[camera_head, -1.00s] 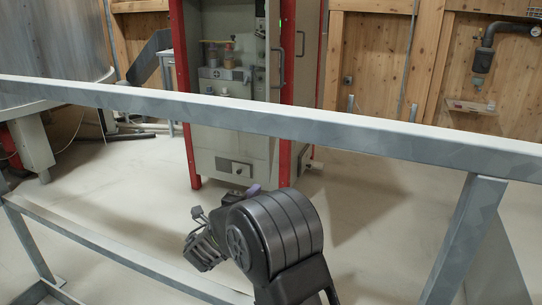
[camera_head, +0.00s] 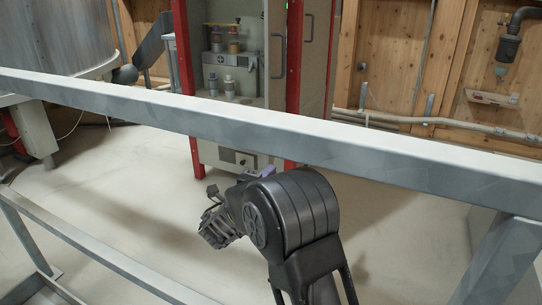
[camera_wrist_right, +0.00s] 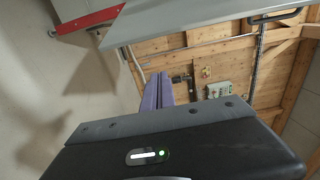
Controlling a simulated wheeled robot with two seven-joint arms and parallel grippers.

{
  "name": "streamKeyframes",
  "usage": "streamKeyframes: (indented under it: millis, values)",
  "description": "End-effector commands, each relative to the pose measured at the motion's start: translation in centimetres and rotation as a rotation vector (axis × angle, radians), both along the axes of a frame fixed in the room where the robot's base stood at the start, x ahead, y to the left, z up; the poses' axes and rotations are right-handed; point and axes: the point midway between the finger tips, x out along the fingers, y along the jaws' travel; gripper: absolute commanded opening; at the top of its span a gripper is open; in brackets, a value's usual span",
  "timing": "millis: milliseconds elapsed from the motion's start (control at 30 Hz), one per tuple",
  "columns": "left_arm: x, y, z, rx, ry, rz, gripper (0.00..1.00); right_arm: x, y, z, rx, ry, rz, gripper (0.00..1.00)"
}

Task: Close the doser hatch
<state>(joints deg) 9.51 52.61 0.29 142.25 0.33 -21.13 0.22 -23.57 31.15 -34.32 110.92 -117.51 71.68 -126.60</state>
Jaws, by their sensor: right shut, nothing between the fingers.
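I cannot tell for certain which part is the doser hatch. A tall grey cabinet with red posts (camera_head: 278,82) stands beyond the railing, with an open front showing bottles on shelves and a door with a dark handle (camera_head: 308,45) on its right. My right gripper (camera_head: 264,172) shows only as a purple bit behind my dark arm, in front of the cabinet's lower part as seen from the head. In the right wrist view its purple fingers (camera_wrist_right: 158,88) are together, with nothing between them. My left gripper is out of view.
A grey metal railing (camera_head: 330,148) crosses the whole head view, between the camera and the cabinet. A large metal drum (camera_head: 60,35) stands at the far left. Pipes run along the wooden wall at the right.

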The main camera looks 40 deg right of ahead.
Motion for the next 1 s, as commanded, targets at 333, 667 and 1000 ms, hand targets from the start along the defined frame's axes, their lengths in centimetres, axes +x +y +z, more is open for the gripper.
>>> streamKeyframes:
  millis: [333, 667, 1000]
  values:
    - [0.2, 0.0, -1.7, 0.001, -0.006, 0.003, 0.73, 1.4, -3.1, -0.3, -0.001, -0.002, -0.003, 0.00]
    - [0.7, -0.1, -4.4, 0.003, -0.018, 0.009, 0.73, 4.3, -9.0, -0.4, -0.002, -0.002, -0.003, 0.00]
    - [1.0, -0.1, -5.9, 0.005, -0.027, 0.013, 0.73, 7.1, -6.2, -0.1, 0.000, -0.001, 0.000, 0.00]
